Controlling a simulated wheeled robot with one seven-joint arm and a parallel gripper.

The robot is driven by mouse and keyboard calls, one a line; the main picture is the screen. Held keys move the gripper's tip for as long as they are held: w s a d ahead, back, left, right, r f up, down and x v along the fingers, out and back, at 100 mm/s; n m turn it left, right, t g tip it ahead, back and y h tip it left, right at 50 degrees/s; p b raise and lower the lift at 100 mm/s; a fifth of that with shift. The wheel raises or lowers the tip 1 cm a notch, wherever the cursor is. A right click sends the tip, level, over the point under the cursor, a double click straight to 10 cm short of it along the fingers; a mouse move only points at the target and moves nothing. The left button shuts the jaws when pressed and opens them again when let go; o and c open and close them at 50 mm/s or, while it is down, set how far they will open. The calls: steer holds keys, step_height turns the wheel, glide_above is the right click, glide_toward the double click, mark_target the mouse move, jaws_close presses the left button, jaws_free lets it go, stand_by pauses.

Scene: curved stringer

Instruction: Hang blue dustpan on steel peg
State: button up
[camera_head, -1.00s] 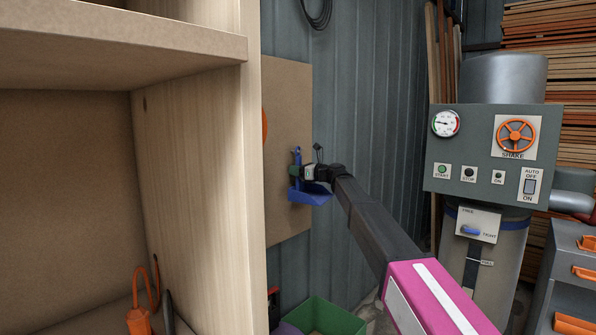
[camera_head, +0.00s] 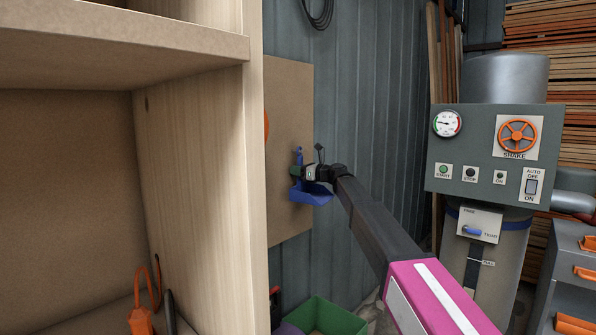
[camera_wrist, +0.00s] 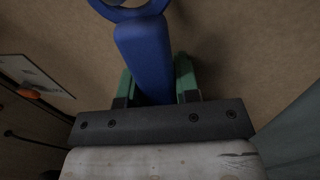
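The blue dustpan (camera_head: 314,194) hangs upright in front of a brown board (camera_head: 290,95), pan downward and handle up. My gripper (camera_head: 299,172) reaches it from the right, with its fingers around the handle. In the wrist view the blue handle (camera_wrist: 145,55) runs between my green fingers (camera_wrist: 153,82), which look closed on it. The ring at the handle's end (camera_wrist: 128,10) is cut off by the top of the picture. I cannot make out the steel peg in either view, nor whether the ring is around it.
A wooden shelf unit (camera_head: 200,150) stands close on the left, hiding part of the board. A green bin (camera_head: 325,318) is below the dustpan. A grey machine with a control panel (camera_head: 490,150) stands at the right. An orange item (camera_wrist: 30,93) shows left in the wrist view.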

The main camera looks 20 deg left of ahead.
steer(key=shift+o, duration=0.9)
steer(key=s+d, duration=0.1)
steer(key=d, duration=0.9)
steer(key=shift+s+f, duration=0.15)
steer(key=s+d+f+n+h, duration=0.3)
steer(key=d+f, duration=0.4)
steer(key=f, duration=0.3)
steer(key=s+d+f+n+h, duration=0.2)
steer(key=d+f+n+h, duration=0.1)
steer(key=d+f, duration=0.6)
steer(key=s+d+f+n+h, duration=0.25)
steer(key=d+f, duration=0.35)
steer(key=f, duration=0.6)
steer(key=s+d+f+n+g+h, duration=0.1)
steer(key=s+d+f+n+h, duration=0.3)
steer(key=s+d+f, duration=0.6)
steer(key=s+d+f+n+g+h, duration=0.1)
steer(key=s+d+f+n+h, duration=0.4)
steer(key=s+d+f, duration=0.5)
steer(key=s+d+n, duration=0.2)
steer(key=d, duration=0.5)
steer(key=shift+w+h, duration=0.1)
steer(key=shift+h, duration=0.15)
